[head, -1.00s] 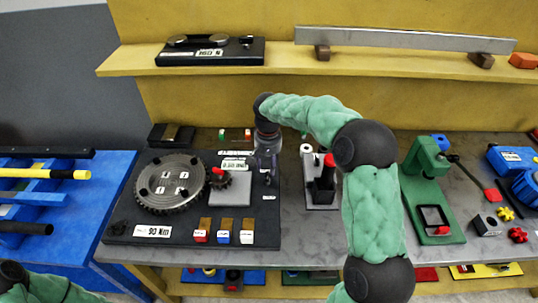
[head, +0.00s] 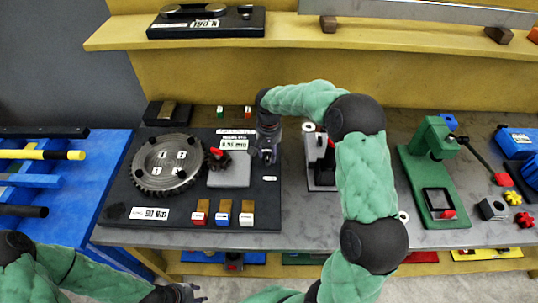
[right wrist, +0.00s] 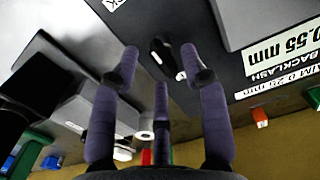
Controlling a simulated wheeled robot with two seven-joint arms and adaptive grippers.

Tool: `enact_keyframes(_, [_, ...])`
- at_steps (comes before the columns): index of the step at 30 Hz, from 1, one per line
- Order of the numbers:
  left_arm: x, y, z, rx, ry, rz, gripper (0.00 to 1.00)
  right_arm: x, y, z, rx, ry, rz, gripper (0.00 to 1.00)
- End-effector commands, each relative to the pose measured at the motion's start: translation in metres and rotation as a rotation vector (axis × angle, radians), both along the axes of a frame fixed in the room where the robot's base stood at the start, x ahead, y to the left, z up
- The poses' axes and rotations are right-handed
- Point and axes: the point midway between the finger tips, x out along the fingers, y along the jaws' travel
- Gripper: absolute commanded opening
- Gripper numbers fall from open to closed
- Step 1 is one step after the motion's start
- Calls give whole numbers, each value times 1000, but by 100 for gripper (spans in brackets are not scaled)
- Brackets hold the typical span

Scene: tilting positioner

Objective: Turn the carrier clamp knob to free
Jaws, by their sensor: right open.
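A dark knob (right wrist: 160,58) with a pale mark sits on the black gear board (right wrist: 205,30) in the right wrist view. It looks like the clamp knob, but I cannot read a label on it. My right gripper (right wrist: 160,62) is open, with its purple fingers spread around the knob's position; contact is not clear. In the head view my right gripper (head: 266,155) points down over the right part of the board and hides the knob. My left gripper (head: 188,293) is low at the bottom edge, away from the board; its finger opening is unclear.
The board carries a large toothed wheel (head: 168,164), a small pinion with a red mark (head: 217,160), a grey block (head: 230,170) and three coloured-ended blocks (head: 224,212). A grey stand (head: 318,165) is to the right, beside my right forearm. A green press (head: 428,170) stands further right.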

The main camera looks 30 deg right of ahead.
Motion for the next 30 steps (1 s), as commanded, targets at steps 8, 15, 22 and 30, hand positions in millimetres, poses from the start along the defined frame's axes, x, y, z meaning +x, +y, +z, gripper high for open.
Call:
enact_keyframes(8, [0,0,-2,0,0,0,40,0,0,-11,-1,-1,0,45])
enact_keyframes(15, [0,0,-2,0,0,0,40,0,0,-11,-1,-1,0,28])
enact_keyframes(22, [0,0,-2,0,0,0,40,0,0,-11,-1,-1,1,0])
enact_keyframes(30, [0,0,1,0,0,0,40,0,0,-10,0,0,36,0])
